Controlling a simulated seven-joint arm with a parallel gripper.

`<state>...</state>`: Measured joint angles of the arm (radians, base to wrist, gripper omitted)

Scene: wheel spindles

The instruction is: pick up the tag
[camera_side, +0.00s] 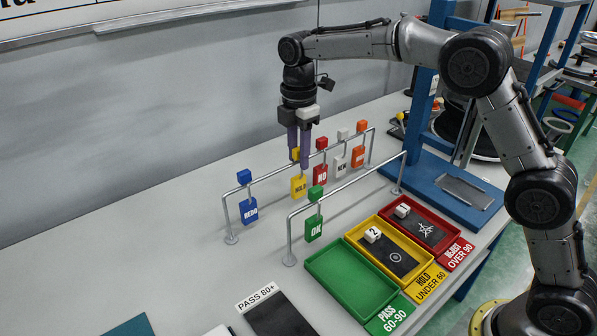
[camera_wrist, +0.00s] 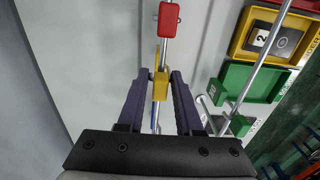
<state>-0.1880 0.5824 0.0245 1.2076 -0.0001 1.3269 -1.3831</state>
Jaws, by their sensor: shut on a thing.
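The yellow HOLD tag (camera_side: 299,187) hangs at the rear rail (camera_side: 270,180), with a yellow block at its top. My gripper (camera_side: 299,157) points down from above, its purple fingers shut on this yellow block. In the wrist view the yellow block (camera_wrist: 160,86) sits between the two fingertips. The fingers partly hide the block in the side view. I cannot tell whether the tag's hook still touches the rail.
On the rear rail hang the blue REDO tag (camera_side: 249,210) to the left, and the red NO tag (camera_side: 320,173), a white tag (camera_side: 340,166) and an orange tag (camera_side: 359,156) to the right. The green OK tag (camera_side: 314,227) hangs on the front rail (camera_side: 350,181). Green (camera_side: 309,262), yellow (camera_side: 352,233) and red (camera_side: 384,211) trays stand right.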

